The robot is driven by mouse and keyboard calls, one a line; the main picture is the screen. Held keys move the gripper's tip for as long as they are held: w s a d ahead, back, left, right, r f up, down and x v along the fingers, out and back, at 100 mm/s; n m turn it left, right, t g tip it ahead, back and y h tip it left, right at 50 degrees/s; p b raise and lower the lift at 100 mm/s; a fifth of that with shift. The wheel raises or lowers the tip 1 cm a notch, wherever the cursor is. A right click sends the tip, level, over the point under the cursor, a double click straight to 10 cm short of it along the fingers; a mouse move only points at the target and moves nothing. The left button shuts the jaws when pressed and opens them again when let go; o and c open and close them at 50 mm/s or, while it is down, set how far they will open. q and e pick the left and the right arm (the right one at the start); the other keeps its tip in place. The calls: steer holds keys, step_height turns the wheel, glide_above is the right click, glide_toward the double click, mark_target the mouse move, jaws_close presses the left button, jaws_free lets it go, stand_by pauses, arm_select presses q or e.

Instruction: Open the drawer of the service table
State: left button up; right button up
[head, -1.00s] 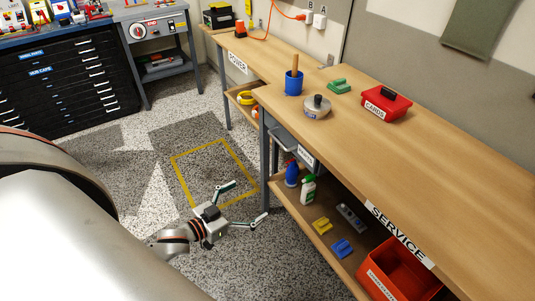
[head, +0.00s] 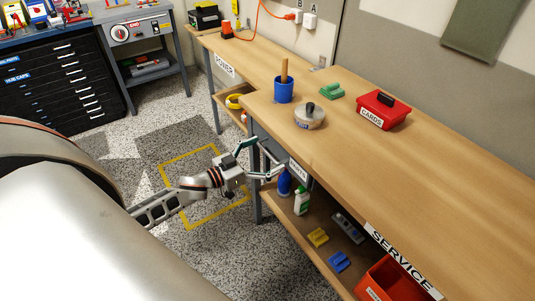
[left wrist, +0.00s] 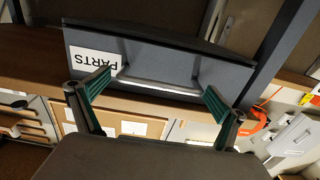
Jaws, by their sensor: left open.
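The service table (head: 370,160) has a wooden top. Its grey drawer (head: 307,182) hangs under the near left end of the top, and my left gripper partly hides it in the head view. My left gripper (head: 268,157) is open in front of the drawer. In the left wrist view its two green-padded fingers (left wrist: 155,92) are spread near the two ends of the handle. I cannot tell whether they touch it. My right gripper is not in view.
A lower shelf (head: 285,222) under the drawer holds a blue bottle, a white spray bottle (head: 301,200), small blocks and a red bin (head: 385,280). A table leg (head: 257,200) stands close to my gripper. Open floor lies to the left.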

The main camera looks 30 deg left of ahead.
arm_select(q)
steer(key=c, duration=1.4)
steer(key=shift+o, duration=0.2)
steer(key=p+v, duration=0.6)
steer(key=v, duration=1.6)
steer(key=shift+s+p, duration=0.3)
steer(key=shift+s, duration=0.1)
steer(key=shift+f, duration=0.15)
steer(key=o, duration=1.4)
steer(key=shift+c, duration=0.2)
steer(key=shift+a, duration=0.1)
